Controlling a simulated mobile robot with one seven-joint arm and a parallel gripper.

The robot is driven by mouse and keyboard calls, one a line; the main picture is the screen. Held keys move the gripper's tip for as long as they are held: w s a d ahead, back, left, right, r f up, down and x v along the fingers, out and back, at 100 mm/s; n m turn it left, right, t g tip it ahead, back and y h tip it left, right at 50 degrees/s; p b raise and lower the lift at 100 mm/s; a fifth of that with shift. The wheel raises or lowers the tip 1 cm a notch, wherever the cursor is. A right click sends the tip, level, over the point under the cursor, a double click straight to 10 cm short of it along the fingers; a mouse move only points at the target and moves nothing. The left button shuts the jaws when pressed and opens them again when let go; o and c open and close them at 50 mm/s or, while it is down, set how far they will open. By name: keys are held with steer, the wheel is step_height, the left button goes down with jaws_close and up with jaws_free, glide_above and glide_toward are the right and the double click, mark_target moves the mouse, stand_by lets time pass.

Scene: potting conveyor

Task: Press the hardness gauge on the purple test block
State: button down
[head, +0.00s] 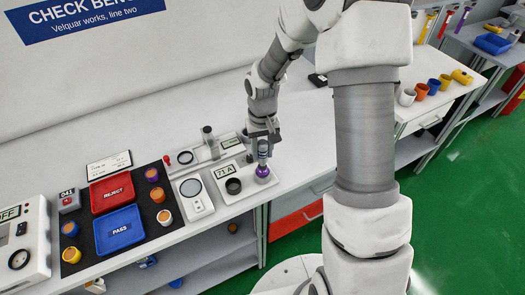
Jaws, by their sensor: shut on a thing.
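My gripper (263,136) points down over the right end of the check bench and is shut on the hardness gauge (262,151), a small upright grey-white cylinder. Directly below the gauge is the purple test block (262,171), on a white plate with a small display reading "71 A" (225,171). The gauge's lower end appears to meet the top of the block, but the picture is too small to show whether it is pressed on it. The gripper and gauge hide part of the block's top.
A black round piece (233,186) sits on the same plate. Left are a white dial device (194,197), a clamp-like instrument (185,157), a red REJECT tray (112,191) and a blue PASS tray (119,230) on a black mat with several small pots. Bare bench (300,125) lies right.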

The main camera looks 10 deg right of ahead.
mark_target(262, 142)
steer(key=shift+w+r+p, duration=0.1)
steer(key=shift+r+p, duration=1.3)
steer(key=shift+r, duration=0.9)
